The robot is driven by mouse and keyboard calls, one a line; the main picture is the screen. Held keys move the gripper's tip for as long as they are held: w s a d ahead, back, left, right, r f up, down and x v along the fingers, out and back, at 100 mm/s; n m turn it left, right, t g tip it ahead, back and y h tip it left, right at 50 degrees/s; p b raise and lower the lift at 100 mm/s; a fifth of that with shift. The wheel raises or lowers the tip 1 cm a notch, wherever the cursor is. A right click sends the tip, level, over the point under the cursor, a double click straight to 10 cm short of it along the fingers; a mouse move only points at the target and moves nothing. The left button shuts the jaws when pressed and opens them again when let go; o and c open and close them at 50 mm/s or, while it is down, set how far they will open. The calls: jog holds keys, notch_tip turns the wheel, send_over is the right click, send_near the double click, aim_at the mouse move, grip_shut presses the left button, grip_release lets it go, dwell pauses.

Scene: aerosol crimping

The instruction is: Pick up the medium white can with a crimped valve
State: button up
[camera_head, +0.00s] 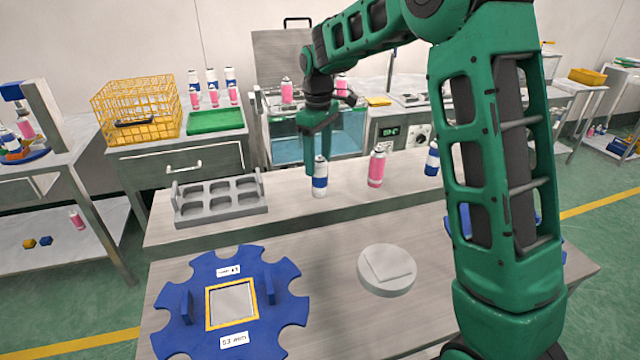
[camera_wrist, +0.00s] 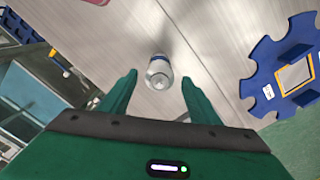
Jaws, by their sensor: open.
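A white can with a blue band (camera_head: 320,178) stands upright on the raised shelf of the bench, right of the grey rack. In the wrist view the can (camera_wrist: 159,72) shows from above, between and just beyond the fingertips. My gripper (camera_head: 315,150) is open above and around the can's top in the head view, fingers pointing down. In the wrist view my gripper (camera_wrist: 159,80) has nothing between its fingers that it presses on. A second white and blue can (camera_head: 432,160) stands farther right, partly hidden by my arm. The valve's details are too small to tell.
A pink can (camera_head: 376,167) stands right of the white can. A grey rack with empty holes (camera_head: 219,219) is at left. A blue notched wheel (camera_head: 190,270) and a round grey disc (camera_head: 387,287) lie on the lower bench in front.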

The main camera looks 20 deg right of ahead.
aim_at(319, 178)
jog(key=shift+d+f, duration=0.15)
jog(key=shift+f, duration=3.3)
jog(key=c, duration=1.1)
